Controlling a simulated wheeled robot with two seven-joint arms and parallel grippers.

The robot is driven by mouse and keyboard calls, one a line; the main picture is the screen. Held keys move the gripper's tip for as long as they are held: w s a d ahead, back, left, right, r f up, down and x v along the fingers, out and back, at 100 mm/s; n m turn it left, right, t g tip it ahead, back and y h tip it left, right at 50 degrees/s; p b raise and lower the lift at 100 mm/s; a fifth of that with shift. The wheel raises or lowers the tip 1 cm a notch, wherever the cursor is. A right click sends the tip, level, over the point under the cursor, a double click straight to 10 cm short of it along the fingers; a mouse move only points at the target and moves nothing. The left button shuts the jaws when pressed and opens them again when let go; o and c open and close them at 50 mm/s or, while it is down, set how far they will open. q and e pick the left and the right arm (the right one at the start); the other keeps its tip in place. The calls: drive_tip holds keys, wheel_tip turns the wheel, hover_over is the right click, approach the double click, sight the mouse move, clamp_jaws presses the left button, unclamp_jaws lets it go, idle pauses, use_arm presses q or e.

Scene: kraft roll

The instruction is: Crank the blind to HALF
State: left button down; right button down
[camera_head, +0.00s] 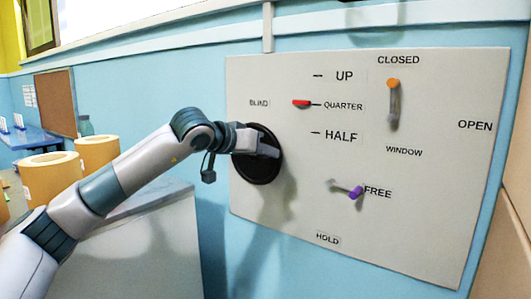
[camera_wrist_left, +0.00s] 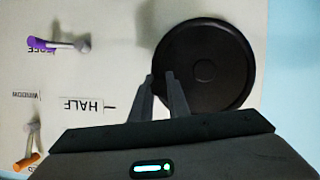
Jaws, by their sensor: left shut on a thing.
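The pale wall panel (camera_head: 290,210) carries a round black crank wheel (camera_head: 255,172) below the label BLIND. My left gripper (camera_head: 270,149) is at the wheel's face, shut on the crank's handle, which its fingers mostly hide. In the left wrist view the fingertips (camera_wrist_left: 159,78) sit at the left edge of the wheel (camera_wrist_left: 215,60). The red pointer (camera_head: 301,103) is at the QUARTER mark, between UP and HALF (camera_head: 340,136). The HALF label (camera_wrist_left: 85,104) shows upside down in the wrist view. My right gripper is not in view.
A purple-tipped lever (camera_head: 355,192) points at FREE, above HOLD. An orange-tipped window lever (camera_head: 393,84) points up at CLOSED. A grey cabinet (camera_head: 150,250) stands below my left arm. Large tan rolls (camera_head: 97,150) stand at the left.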

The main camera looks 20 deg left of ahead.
use_arm(q)
drive_tip(key=shift+f, duration=0.15)
drive_tip(key=c, duration=1.7)
unclamp_jaws()
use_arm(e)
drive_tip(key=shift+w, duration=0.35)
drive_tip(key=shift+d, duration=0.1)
